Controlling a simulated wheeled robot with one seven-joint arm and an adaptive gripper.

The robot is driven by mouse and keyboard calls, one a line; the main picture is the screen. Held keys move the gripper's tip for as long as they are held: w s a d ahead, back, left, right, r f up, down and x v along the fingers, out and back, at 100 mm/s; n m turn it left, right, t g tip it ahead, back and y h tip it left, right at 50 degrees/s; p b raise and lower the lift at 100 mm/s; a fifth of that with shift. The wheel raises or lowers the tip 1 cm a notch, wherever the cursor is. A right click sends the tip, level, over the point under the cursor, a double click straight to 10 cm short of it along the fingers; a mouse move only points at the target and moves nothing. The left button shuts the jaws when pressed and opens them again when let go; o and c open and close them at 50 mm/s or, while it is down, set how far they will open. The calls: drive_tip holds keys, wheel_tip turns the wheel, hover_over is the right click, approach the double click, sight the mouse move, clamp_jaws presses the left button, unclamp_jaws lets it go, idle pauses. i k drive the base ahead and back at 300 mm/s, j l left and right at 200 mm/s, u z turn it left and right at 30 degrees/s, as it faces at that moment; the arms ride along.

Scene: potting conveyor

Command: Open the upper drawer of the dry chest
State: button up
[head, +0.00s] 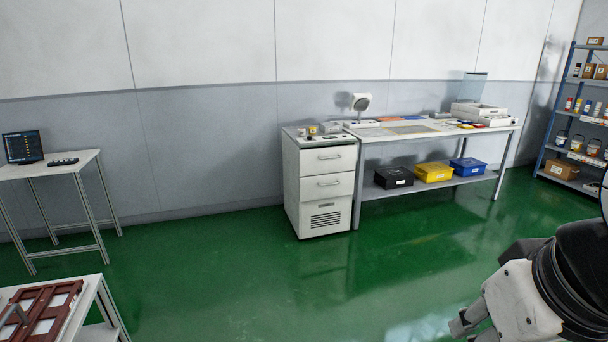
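The dry chest (322,215) is a white cabinet against the back wall, left of a long workbench. Its upper drawer (328,158) looks closed and has a bar handle (329,157). A second drawer (327,184) with a like handle sits below it, over a vented panel (325,219). My gripper (462,325) is at the bottom right edge, partly cut off by the frame. It is far from the chest, with open floor between them. I cannot tell whether its fingers are open or shut.
The green floor (240,270) before the chest is clear. The workbench (440,129) adjoins the chest, with black, yellow and blue bins on its lower shelf. A small table (85,165) stands left, another table (90,290) front left, a stocked shelf rack (546,150) right.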

sight(325, 161)
drive_tip(key=i+j, duration=0.1)
drive_tip(key=i, duration=3.85)
drive_tip(key=l+z, duration=0.05)
drive_tip(key=l, duration=0.05)
